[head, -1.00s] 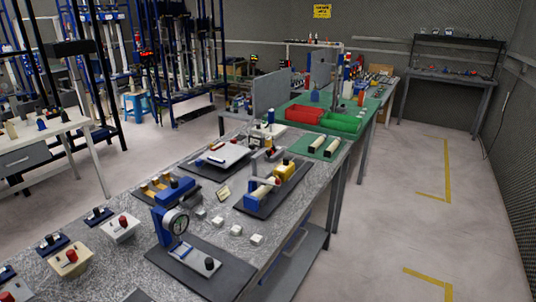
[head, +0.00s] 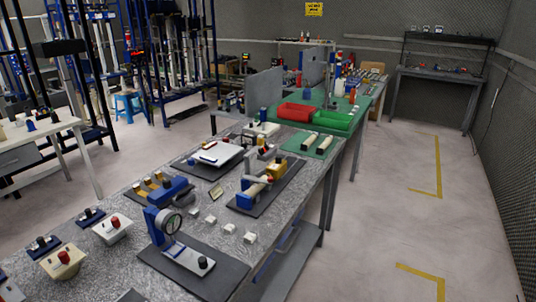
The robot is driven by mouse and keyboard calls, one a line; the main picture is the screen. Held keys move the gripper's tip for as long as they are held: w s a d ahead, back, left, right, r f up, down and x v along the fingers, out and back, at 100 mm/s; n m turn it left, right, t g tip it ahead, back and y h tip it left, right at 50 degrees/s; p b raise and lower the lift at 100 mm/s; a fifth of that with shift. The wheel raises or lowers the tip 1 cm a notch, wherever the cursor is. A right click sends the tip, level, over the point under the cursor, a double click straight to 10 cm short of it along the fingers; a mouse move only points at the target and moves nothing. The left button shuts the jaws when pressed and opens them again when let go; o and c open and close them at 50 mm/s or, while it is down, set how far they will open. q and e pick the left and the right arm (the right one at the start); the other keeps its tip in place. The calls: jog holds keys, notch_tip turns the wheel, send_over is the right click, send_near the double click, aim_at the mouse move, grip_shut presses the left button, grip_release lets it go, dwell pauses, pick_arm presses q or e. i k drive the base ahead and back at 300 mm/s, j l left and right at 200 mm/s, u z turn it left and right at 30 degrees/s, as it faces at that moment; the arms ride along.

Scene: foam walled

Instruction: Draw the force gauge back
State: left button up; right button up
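No part labelled as a force gauge can be read in the head view. A blue stand with a round dial (head: 168,222) is upright on a dark base plate (head: 222,268) at the near part of the grey bench. A pale slide with a black knob (head: 203,263) lies in front of it. Farther back, a blue and yellow fixture (head: 268,178) with a pale cylinder sits on another dark plate (head: 284,190). I cannot tell which of these is the force gauge. Neither of my grippers is in view.
The speckled grey bench (head: 120,265) also holds small white blocks (head: 229,229), a white box with a red knob (head: 112,229) and a cream box (head: 63,260). Red (head: 298,113) and green (head: 333,121) bins stand farther back. The floor right of the bench (head: 370,210) is clear.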

aim_at(277, 168)
jog(key=i+l+u, duration=0.15)
jog(key=l+u, duration=0.8)
jog(key=i, duration=0.05)
